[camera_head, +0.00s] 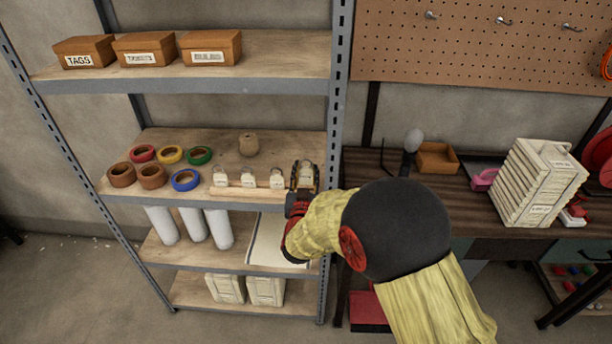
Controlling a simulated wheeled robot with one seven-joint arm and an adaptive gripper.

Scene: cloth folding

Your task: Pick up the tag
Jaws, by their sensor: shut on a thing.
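Several small pale tags with loops stand in a row along a light wooden strip (240,192) at the front of the middle shelf. Three of them, the left tag (220,179), the middle tag (248,181) and the right tag (277,181), stand free. My gripper (306,176) is at the right end of this row, beside the shelf's metal upright. It is shut on another pale tag (306,172), whose loop shows above the fingers. The lower part of this tag is hidden, and I cannot tell whether it touches the strip.
The metal upright (335,130) stands close right of my gripper. Labelled boxes (144,49) sit on the shelf above. A workbench (385,165) is at the right.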

